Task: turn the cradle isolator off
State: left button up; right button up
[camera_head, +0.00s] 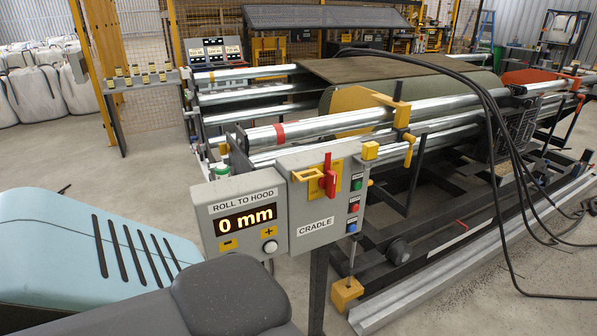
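The cradle isolator (329,174) is a red handle on a yellow plate, on the face of a grey control box (300,212) labelled CRADLE. The handle stands roughly upright. Its on and off marks are too small to read. Green, red and blue buttons (354,207) run down the box's right side. Neither my left nor my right gripper shows in the head view, and nothing touches the handle.
A ROLL TO HOOD display (246,220) reading 0 mm adjoins the box on the left. Behind stands the cradle with metal rollers (350,121) and a turf roll (395,85). Black cables (491,125) arch down at right.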

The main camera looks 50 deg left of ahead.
aim_at(327, 182)
jog(key=u, duration=1.45)
